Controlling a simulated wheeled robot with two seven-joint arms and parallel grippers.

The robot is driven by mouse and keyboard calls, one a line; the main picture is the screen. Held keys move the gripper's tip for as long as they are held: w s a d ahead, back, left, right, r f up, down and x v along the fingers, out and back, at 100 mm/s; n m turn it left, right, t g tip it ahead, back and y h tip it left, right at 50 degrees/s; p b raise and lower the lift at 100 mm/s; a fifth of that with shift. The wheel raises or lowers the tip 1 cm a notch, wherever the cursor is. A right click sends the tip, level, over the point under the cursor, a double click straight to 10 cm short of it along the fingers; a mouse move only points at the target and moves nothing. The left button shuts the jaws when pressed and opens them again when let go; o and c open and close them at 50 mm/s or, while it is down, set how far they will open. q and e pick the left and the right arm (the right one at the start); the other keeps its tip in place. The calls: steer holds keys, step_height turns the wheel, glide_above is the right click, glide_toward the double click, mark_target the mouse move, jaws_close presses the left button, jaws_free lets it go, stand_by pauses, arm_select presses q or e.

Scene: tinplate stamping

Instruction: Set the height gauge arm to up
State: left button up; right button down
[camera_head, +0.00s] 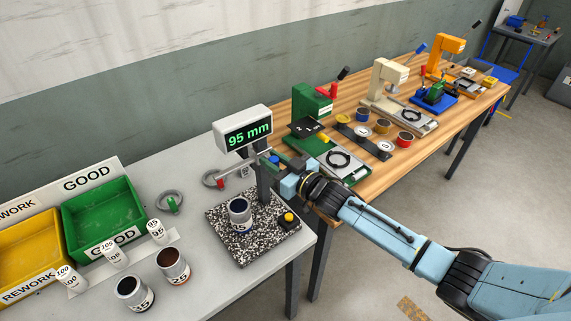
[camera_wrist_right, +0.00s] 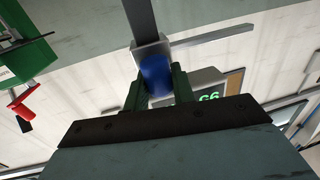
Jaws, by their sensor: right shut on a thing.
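The height gauge stands on a speckled granite base (camera_head: 262,246), with a dark column (camera_head: 263,186) and a display (camera_head: 243,130) reading 95 mm. Its thin metal arm (camera_head: 238,167) is high on the column, well above a can (camera_head: 240,212) standing on the base. My right gripper (camera_head: 277,162) is at the column from the right. In the right wrist view, its green fingers (camera_wrist_right: 157,88) are shut on the blue knob (camera_wrist_right: 155,72) of the gauge's slider; the arm (camera_wrist_right: 225,36) extends sideways from that slider. My left gripper is not in view.
A yellow button (camera_head: 288,217) sits on the base's right side. Left are a green bin (camera_head: 105,220), a yellow bin (camera_head: 28,245), two open cans (camera_head: 173,266) and several white gauge blocks (camera_head: 113,252). Presses, including a green one (camera_head: 312,103), line the wooden bench behind.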

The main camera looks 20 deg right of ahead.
steer(key=shift+r, duration=0.25)
steer(key=c, duration=1.5)
jaws_free()
steer(key=shift+c, duration=0.2)
steer(key=shift+o, duration=1.8)
arm_select(q)
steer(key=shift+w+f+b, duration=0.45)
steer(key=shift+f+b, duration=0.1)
steer(key=shift+b, duration=0.05)
arm_select(e)
steer(key=v, duration=1.3)
steer(key=shift+s, duration=0.15)
steer(key=shift+d, duration=0.1)
